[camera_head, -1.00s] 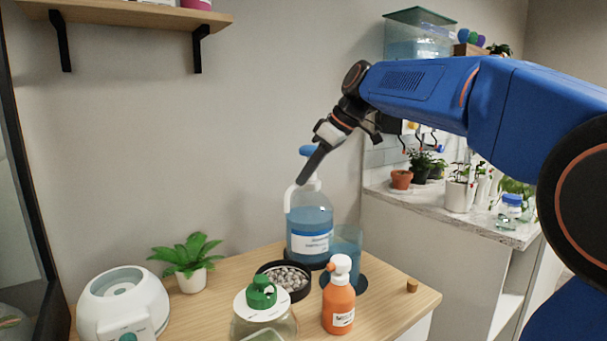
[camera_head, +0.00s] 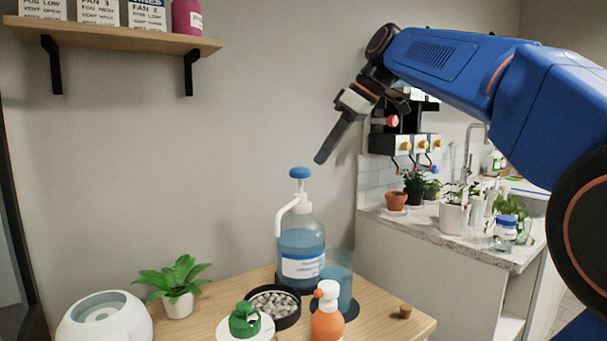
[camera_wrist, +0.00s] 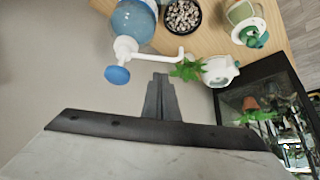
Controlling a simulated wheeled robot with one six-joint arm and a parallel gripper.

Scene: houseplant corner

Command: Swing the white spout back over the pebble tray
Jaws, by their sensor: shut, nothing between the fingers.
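The pump bottle (camera_head: 300,255) holds blue liquid and stands upright on the wooden table, with a blue knob (camera_head: 300,173) on top. Its white spout (camera_head: 281,222) reaches left from the neck and bends down. The round black pebble tray (camera_head: 291,319) sits in front and left of the bottle. In the wrist view the spout (camera_wrist: 160,57) points right, its tip apart from the outline of the pebble tray (camera_wrist: 183,16). My gripper (camera_head: 319,160) is shut and empty, above and right of the knob, touching nothing. Its fingers (camera_wrist: 160,77) also show in the wrist view.
A blue beaker (camera_head: 338,282) stands right of the bottle. An orange bottle (camera_head: 327,322) and a green-capped jar (camera_head: 245,320) stand in front. A potted plant (camera_head: 177,302) and a white device (camera_head: 103,322) are left. The wall is close behind.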

